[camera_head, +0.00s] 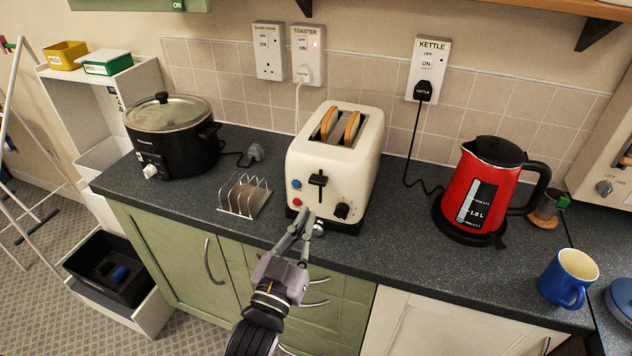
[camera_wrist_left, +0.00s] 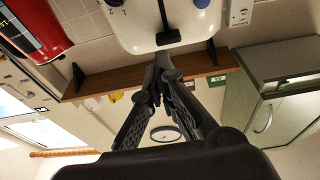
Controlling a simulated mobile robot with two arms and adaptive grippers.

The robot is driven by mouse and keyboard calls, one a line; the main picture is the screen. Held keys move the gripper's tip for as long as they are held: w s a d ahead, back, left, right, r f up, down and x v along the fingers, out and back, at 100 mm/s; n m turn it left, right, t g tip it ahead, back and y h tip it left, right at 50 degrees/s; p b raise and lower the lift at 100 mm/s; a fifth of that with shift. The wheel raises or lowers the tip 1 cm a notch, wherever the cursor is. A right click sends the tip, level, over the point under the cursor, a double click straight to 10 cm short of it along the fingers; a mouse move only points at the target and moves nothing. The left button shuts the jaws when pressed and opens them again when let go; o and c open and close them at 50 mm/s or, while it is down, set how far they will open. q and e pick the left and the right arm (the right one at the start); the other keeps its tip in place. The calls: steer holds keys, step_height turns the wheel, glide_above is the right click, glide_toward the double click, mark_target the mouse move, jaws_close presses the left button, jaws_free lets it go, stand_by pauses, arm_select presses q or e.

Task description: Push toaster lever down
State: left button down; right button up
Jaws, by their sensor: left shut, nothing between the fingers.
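The cream toaster (camera_head: 352,166) stands on the counter with two slices of bread (camera_head: 341,127) showing in its top slots. Its black lever (camera_head: 318,183) is on the front face, near the upper end of its vertical slot. The lever also shows at the top of the left wrist view (camera_wrist_left: 168,37). My left gripper (camera_head: 309,217) is shut and empty, in front of the toaster's lower front, below the lever in the head view. In the wrist view the fingertips (camera_wrist_left: 162,60) appear just short of the lever; contact cannot be told. My right gripper is out of view.
A metal toast rack (camera_head: 244,195) stands left of the toaster, and a black slow cooker (camera_head: 172,138) is further left. A red kettle (camera_head: 485,190) stands to the right, with a blue mug (camera_head: 567,278) near the front edge. The counter between toaster and kettle is clear.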

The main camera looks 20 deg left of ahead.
arm_select(q)
step_height(320, 180, up, 5)
steer(key=s+t, duration=0.1)
steer(key=r+p+x, duration=0.1)
steer(key=p+x, duration=0.3)
steer(key=x, duration=0.5)
steer(key=f, duration=0.3)
steer(key=a+f, duration=0.1)
steer(key=shift+w+f, duration=0.25)
steer(key=shift+f, duration=0.1)
step_height(320, 180, down, 8)
steer(key=b, duration=0.5)
steer(key=shift+r, duration=0.2)
steer(key=shift+s+f, duration=0.1)
